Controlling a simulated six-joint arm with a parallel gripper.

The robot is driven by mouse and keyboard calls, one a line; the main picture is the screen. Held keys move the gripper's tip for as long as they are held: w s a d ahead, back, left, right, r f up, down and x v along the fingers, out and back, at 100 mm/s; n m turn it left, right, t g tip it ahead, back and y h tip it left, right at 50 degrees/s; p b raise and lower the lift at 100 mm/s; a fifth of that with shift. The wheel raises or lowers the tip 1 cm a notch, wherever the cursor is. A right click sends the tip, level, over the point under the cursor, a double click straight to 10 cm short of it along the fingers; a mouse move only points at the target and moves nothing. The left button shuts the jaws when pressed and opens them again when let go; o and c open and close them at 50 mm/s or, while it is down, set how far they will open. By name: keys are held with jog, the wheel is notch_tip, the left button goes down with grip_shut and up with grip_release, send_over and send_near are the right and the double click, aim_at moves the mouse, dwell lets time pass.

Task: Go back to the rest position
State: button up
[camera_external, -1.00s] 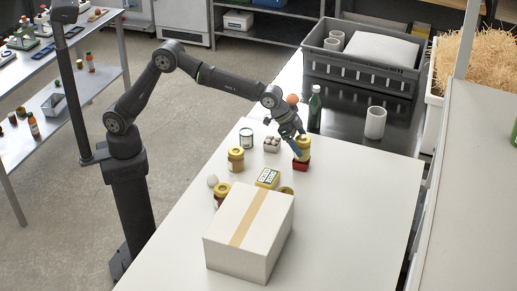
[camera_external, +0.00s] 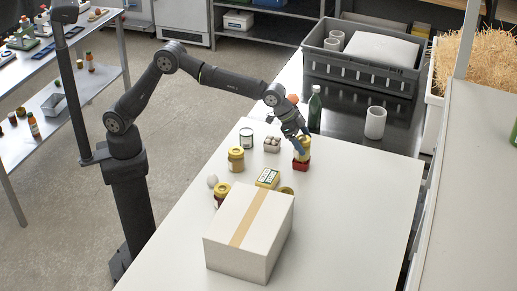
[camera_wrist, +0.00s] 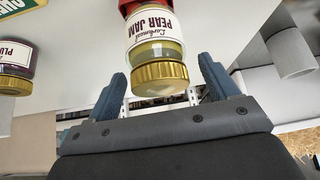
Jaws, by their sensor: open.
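My gripper (camera_external: 298,144) is at the far part of the white table, at a yellow jar with a gold lid (camera_external: 302,147) that stands on a small red object (camera_external: 301,164). In the wrist view the jar reads "PEAR JAM" (camera_wrist: 157,45), and its gold lid points toward my gripper (camera_wrist: 162,85). The blue fingers are spread apart, one on each side of the lid, with a gap to it on both sides. The red object (camera_wrist: 130,7) shows at the far end of the jar. My arm is stretched out over the table.
A large taped cardboard box (camera_external: 248,232) stands on the near table. A green bottle (camera_external: 314,110) stands behind. The table's right side is clear.

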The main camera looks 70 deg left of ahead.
jog(key=shift+f, duration=0.75)
jog(key=shift+s+a+f, duration=0.15)
jog(key=shift+f, duration=0.05)
jog(key=v, duration=1.2)
jog(key=x, duration=1.2)
jog(key=shift+f, duration=0.2)
jog(key=shift+w+d+r, duration=0.15)
jog(key=shift+w+d, duration=0.05)
jog(key=shift+w, duration=0.05)
notch_tip(320, 180, up, 4)
jog(key=shift+f, duration=0.15)
jog(key=s+d+r, duration=0.4)
jog(key=s+r, duration=0.3)
jog(key=s, duration=0.4)
jog(key=w+d+f+m, duration=0.1)
jog(key=w+d+f, duration=0.5)
jog(key=d, duration=0.2)
jog(key=f, duration=1)
jog(key=shift+w+d, duration=0.3)
